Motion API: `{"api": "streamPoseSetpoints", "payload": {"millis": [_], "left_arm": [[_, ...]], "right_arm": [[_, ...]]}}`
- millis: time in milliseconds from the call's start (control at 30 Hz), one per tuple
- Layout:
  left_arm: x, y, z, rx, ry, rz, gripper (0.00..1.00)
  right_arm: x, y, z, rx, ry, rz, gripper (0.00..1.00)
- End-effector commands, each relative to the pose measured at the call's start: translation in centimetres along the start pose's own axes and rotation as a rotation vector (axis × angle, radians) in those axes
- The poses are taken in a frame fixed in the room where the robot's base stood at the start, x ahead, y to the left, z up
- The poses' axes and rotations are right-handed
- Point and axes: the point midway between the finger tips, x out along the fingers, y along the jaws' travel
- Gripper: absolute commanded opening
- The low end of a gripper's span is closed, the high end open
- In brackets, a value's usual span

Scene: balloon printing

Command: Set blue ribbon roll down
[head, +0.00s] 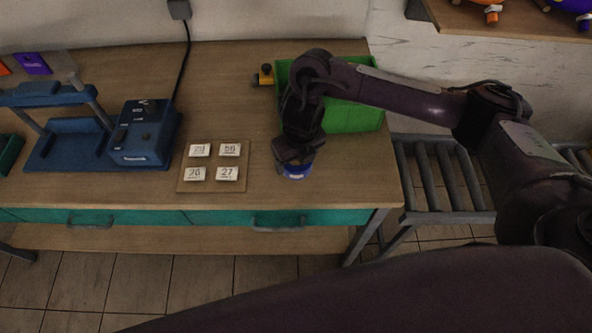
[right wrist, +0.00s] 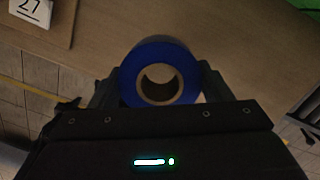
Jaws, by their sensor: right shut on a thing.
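The blue ribbon roll (head: 295,171) is at the front right part of the table, just right of the number board. In the right wrist view the blue ribbon roll (right wrist: 160,52) shows as a blue ring around a pale core, between the two fingers. My right gripper (head: 294,160) points down from above and is shut on the roll. The right gripper (right wrist: 160,85) hides part of the roll in both views. I cannot tell whether the roll touches the tabletop. My left gripper is not in view.
A board with number tiles (head: 214,187) lies left of the roll. A green bin (head: 362,117) stands behind the right arm, with a yellow and black object (head: 265,75) beside it. A blue press machine (head: 140,135) is at left. The table's front edge is close.

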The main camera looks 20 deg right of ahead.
Motion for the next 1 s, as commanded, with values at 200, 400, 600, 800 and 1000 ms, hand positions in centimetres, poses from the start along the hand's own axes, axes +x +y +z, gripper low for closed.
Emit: {"api": "streamPoseSetpoints", "payload": {"millis": [200, 400, 600, 800, 1000], "left_arm": [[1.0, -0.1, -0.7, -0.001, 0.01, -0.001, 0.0], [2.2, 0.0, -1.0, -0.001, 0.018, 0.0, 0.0], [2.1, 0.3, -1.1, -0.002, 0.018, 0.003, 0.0], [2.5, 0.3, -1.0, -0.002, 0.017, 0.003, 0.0], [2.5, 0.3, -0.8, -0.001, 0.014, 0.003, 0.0]], "right_arm": [[2.2, 0.1, -0.3, 0.002, 0.0, 0.002, 0.48], [5.0, 0.1, -0.6, 0.002, 0.0, 0.002, 0.48], [5.1, 0.0, -0.5, 0.0, -0.003, 0.0, 0.48], [5.4, 0.0, -0.6, 0.0, -0.003, 0.0, 0.48], [5.4, 0.0, -0.6, 0.0, -0.002, 0.0, 0.9]]}}
